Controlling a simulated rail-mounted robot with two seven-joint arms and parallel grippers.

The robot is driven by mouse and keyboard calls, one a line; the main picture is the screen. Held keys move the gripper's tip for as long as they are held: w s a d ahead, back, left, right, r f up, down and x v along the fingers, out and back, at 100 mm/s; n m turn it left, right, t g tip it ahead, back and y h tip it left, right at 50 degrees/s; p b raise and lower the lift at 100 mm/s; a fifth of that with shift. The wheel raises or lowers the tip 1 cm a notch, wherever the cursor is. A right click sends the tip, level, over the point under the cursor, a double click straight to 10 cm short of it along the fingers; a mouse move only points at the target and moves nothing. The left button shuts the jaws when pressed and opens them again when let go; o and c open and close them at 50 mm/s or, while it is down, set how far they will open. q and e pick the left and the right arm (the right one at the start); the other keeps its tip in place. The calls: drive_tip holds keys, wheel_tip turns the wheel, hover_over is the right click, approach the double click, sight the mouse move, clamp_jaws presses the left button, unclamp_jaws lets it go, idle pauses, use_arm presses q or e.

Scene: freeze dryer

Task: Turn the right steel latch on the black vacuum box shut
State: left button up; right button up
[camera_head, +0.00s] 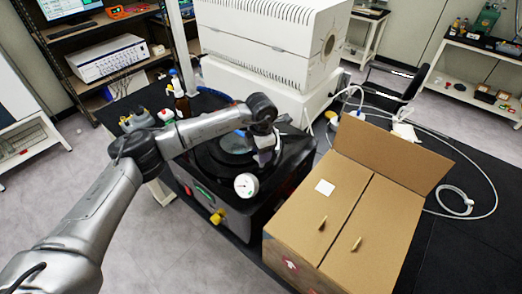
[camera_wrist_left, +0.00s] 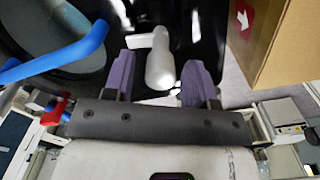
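The black vacuum box (camera_head: 215,203) stands on the dark bench in the head view, with a round glass lid and a white dial gauge (camera_head: 246,185) on its front. My left gripper (camera_head: 264,155) points down over the right part of its top. In the left wrist view its two purple fingers (camera_wrist_left: 160,66) are apart, one on each side of a pale, rounded metal piece, which looks like the right steel latch (camera_wrist_left: 160,62). Gaps show on both sides of the latch. In the head view the gripper hides the latch. My right gripper is not in view.
An open-flapped cardboard box (camera_head: 330,215) stands close to the right of the vacuum box. A blue curved handle (camera_wrist_left: 60,55) lies left of the fingers. A white machine (camera_head: 270,45) stands behind. Bottles (camera_head: 181,100) stand at the back left.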

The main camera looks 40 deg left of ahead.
use_arm(q)
drive_tip(key=shift+r, duration=0.2)
wheel_tip(320, 180, up, 13)
drive_tip(key=b, duration=0.1)
drive_tip(key=shift+r, duration=0.2)
idle(0.3)
idle(0.5)
